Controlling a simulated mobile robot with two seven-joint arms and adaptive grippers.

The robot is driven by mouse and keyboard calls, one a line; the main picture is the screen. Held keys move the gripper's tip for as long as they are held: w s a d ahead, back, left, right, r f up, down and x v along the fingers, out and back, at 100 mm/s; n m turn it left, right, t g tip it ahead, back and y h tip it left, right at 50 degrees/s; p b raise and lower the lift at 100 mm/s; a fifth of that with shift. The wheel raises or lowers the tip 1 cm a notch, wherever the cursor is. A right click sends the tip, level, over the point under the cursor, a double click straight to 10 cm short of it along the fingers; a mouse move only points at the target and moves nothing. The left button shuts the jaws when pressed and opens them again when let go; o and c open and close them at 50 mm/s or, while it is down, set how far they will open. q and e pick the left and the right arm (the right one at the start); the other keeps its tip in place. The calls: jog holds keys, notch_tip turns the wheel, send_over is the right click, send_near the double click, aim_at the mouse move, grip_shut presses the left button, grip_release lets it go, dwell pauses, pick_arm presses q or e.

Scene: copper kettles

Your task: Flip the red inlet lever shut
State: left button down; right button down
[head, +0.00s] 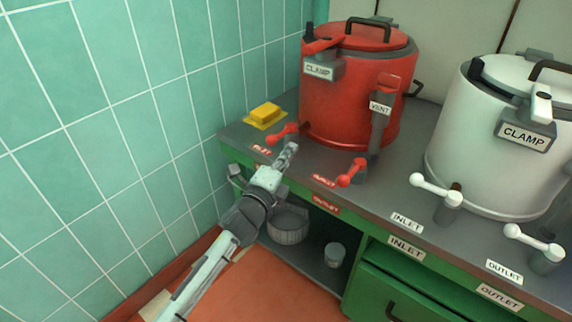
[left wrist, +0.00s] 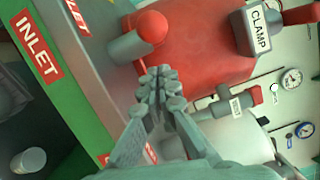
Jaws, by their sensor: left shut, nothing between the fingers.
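The red inlet lever (head: 281,134) is at the left foot of the red kettle (head: 345,95), above a red label at the counter's front edge. In the head view it lies roughly sideways, its ball end to the left. In the left wrist view its red ball (left wrist: 151,27) stands out beside a grey valve body (left wrist: 128,46). My left gripper (head: 291,148) is shut and empty, its tips just in front of and below the lever. In the left wrist view the shut fingertips (left wrist: 160,76) are close to the ball; I cannot tell if they touch. My right gripper is out of view.
A red outlet lever (head: 351,172) is to the right on the counter (head: 390,193). A yellow block (head: 265,113) sits left of the kettle near the tiled wall (head: 110,120). A white kettle (head: 500,140) with white levers stands right. A pot (head: 288,228) is on the shelf below.

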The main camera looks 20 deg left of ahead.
pick_arm(q)
jog(key=shift+w+a+r, duration=0.15)
jog(key=shift+w+a, duration=0.05)
jog(key=shift+a, duration=0.45)
jog(key=shift+w+a+r, duration=0.15)
jog(key=shift+w+a, duration=0.05)
jog(key=shift+a, duration=0.4)
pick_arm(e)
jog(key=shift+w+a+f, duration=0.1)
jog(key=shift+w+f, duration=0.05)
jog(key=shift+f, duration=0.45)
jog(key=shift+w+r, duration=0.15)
pick_arm(q)
jog(key=shift+a+h, duration=0.1)
jog(key=shift+h, duration=0.2)
